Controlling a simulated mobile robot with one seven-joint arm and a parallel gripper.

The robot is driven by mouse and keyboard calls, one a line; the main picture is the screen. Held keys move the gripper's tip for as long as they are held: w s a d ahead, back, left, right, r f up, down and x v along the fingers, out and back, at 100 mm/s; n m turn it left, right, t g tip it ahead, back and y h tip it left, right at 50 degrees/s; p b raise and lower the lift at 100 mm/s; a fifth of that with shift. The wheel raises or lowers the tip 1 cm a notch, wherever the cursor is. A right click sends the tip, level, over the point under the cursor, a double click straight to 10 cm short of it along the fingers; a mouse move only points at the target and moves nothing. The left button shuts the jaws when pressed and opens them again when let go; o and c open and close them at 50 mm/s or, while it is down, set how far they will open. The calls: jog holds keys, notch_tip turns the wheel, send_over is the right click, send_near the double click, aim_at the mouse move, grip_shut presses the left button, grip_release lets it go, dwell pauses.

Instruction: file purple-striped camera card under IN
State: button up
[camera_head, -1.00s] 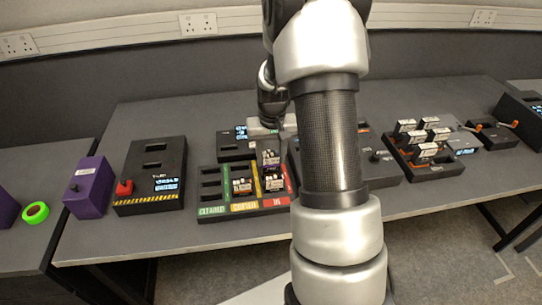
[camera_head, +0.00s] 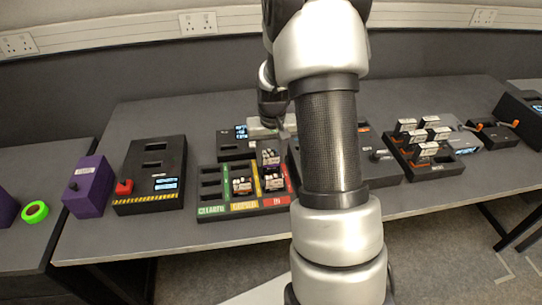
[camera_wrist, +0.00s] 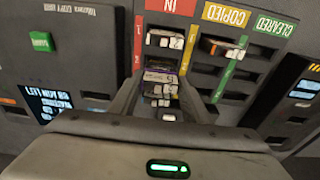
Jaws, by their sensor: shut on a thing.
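The sorting tray (camera_head: 214,208) has three labelled columns: CLEARED in green, COPIED in yellow and IN in red. The IN label (camera_wrist: 171,6) also shows in the wrist view. My gripper (camera_wrist: 161,95) is shut on the purple-striped camera card (camera_wrist: 160,77), over the IN column behind another card. The held card also shows in the head view (camera_head: 270,157). Whether it is seated in a slot or just above one I cannot tell. Another card (camera_wrist: 165,40) stands in the IN slot nearest the label. One card (camera_wrist: 222,48) stands in the COPIED column.
A rack (camera_head: 410,165) with several cards stands to the right. A black box with a red knob (camera_head: 124,187) and a purple box (camera_head: 89,187) are left of the tray. A dark device with a green button (camera_wrist: 42,42) lies beside the IN column. Several CLEARED slots look empty.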

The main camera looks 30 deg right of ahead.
aim_at(271, 174)
jog(key=shift+f+b, duration=1.25)
jog(key=shift+f, duration=0.35)
dwell(1.4)
dwell(0.3)
jog(key=o, duration=1.5)
jog(key=shift+c, duration=0.2)
jog(key=shift+r, duration=0.15)
jog(key=shift+r+p, duration=2.5)
jog(key=shift+r, duration=1.15)
